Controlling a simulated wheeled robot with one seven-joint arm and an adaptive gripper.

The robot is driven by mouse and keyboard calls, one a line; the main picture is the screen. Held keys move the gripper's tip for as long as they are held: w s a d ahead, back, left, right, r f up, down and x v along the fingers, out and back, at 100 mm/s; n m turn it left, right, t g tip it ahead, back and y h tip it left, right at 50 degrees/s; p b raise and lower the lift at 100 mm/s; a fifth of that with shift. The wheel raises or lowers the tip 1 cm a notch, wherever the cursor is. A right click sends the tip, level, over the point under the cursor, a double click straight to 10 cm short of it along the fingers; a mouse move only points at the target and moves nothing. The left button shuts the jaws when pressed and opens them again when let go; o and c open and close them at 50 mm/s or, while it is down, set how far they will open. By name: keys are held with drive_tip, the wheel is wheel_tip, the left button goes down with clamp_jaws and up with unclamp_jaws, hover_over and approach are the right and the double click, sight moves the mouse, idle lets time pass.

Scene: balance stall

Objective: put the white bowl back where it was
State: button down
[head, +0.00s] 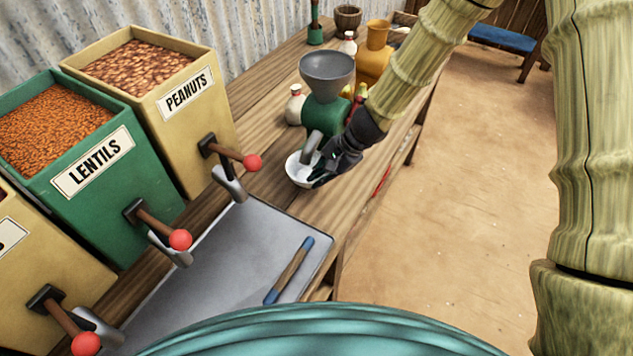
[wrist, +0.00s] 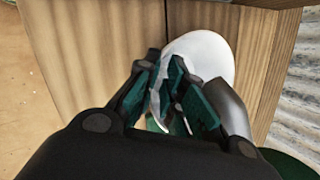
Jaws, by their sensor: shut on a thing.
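The white bowl (head: 296,171) is at the spout of the green grinder (head: 322,117), over the wooden bench. My gripper (head: 322,176) is shut on the bowl's near right side in the head view. In the wrist view the bowl (wrist: 205,52) shows pale beyond the fingers, and my gripper (wrist: 178,92) covers its near part. The grinder's grey spout (wrist: 228,105) is close beside the fingers on the right. I cannot tell whether the bowl touches the bench, and its contents are mostly hidden.
A grey tray (head: 215,255) with a blue-ended stick (head: 289,270) lies nearer me. Lentil (head: 95,165) and peanut (head: 160,100) bins with red-knobbed levers stand left. A white bottle (head: 295,105) and yellow jug (head: 376,60) stand by the grinder.

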drive_tip(key=shift+p+x, duration=0.5)
drive_tip(key=shift+x, duration=0.9)
drive_tip(key=shift+d+f, duration=0.1)
drive_tip(key=shift+f, duration=0.45)
drive_tip(key=c, duration=1.5)
unclamp_jaws()
drive_tip(key=shift+c, duration=0.2)
drive_tip(key=shift+d, duration=0.1)
drive_tip(key=w+b+v, duration=0.1)
drive_tip(key=v, duration=1.1)
drive_tip(key=shift+s, duration=0.45)
drive_tip(key=shift+r, duration=0.1)
